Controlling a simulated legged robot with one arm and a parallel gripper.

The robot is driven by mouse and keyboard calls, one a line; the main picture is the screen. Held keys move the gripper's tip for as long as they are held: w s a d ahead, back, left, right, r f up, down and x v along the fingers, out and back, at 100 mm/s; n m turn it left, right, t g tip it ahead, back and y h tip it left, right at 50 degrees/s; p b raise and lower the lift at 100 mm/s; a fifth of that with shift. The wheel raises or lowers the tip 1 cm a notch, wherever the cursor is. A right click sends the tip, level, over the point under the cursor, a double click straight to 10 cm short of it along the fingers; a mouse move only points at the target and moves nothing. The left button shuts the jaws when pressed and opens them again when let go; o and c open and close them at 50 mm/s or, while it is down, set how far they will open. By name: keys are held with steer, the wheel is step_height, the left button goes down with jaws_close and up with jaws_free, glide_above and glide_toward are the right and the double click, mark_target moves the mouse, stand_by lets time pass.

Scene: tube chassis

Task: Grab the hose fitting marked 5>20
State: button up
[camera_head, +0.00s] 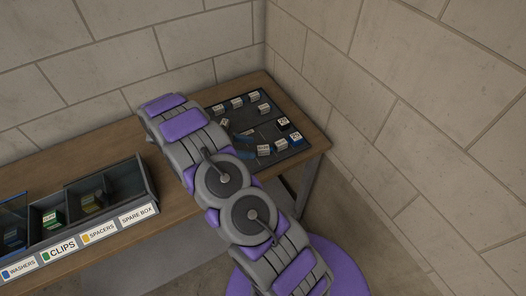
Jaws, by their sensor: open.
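Several small pieces with pale labels stand on a dark mat (274,101) at the table's right end. One is at the upper edge (254,96), one at the right edge (283,123), and others are along the lower right (263,150). The labels are too small to read, so I cannot tell which piece is the hose fitting marked 5>20. Thin blue shapes show near the mat's middle, but I cannot tell what they are. My arm crosses the picture and covers the mat's left part.
The wooden table (95,160) stands in a corner of block walls (140,45). A dark compartment bin (105,187) at the front left bears labels for washers, clips, spacers and spare box; small items lie in it. The tabletop behind the bin is clear.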

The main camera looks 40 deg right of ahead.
mark_target(259, 148)
steer(key=b+x, duration=0.1)
steer(key=x, duration=0.5)
steer(key=shift+w+f, duration=0.1)
steer(key=shift+w, duration=0.15)
steer(key=shift+a, duration=0.1)
steer(key=shift+c, duration=1.3)
steer(key=c, duration=0.8)
